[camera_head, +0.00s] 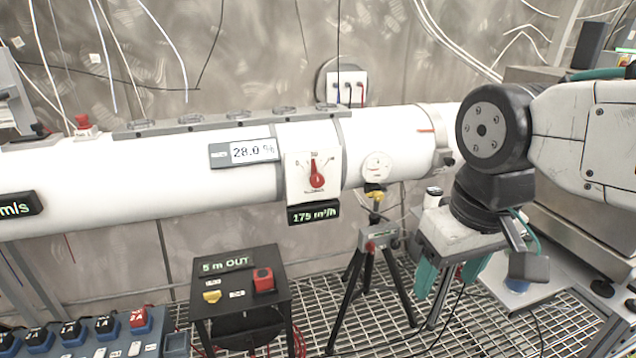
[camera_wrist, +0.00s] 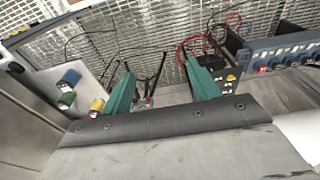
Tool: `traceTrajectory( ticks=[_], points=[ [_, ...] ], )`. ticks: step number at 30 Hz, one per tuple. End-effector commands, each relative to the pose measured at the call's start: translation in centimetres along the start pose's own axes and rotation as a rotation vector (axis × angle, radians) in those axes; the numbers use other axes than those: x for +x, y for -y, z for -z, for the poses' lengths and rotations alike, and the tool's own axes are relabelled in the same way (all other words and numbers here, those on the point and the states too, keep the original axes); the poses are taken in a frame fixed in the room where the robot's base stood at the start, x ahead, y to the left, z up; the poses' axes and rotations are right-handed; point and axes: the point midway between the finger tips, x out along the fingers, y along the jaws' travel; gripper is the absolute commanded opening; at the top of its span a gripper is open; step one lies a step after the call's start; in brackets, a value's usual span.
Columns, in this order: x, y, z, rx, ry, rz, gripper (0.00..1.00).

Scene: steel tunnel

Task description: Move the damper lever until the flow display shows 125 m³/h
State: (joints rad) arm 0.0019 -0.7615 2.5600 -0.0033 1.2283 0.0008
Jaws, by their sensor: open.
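The damper lever (camera_head: 317,178) is a red knob with a pointer on a white square dial plate, mounted on the front of the white pipe (camera_head: 130,185). The lever points about straight up. The flow display (camera_head: 314,212) hangs just below the plate and reads 175 m³/h in green. My gripper (camera_head: 450,278) is at the right in the head view, below and to the right of the lever and well apart from it. Its green fingers point down, spread open and empty. They also show in the wrist view (camera_wrist: 163,92), above the grated floor. The lever does not show in the wrist view.
A display (camera_head: 244,152) on the pipe reads 28.0 %. A round gauge (camera_head: 377,167) sits right of the lever. A tripod (camera_head: 372,265) stands between my gripper and a black box (camera_head: 240,300) marked 5 m OUT. Loose cables hang along the wall.

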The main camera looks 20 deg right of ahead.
Motion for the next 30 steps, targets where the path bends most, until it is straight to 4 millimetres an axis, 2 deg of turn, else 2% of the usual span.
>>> traceTrajectory(
  ticks=[5,8,11,14,20,27,30],
  points=[
    [0.9,0.1,0.2,-0.007,0.047,0.001,0.6],
    [2.5,0.2,0.8,-0.014,0.13,0.001,0.6],
    [4.8,0.5,2.3,-0.022,0.196,0.004,0.6],
    [7.7,0.9,5.2,-0.022,0.185,0.009,0.6],
    [14.7,1.9,12.6,-0.008,0.041,0.02,0.6],
    [23.1,3.0,22.4,0.032,-0.278,0.038,0.6],
    [25.5,3.4,26.2,0.053,-0.445,0.048,0.6]
  ],
)
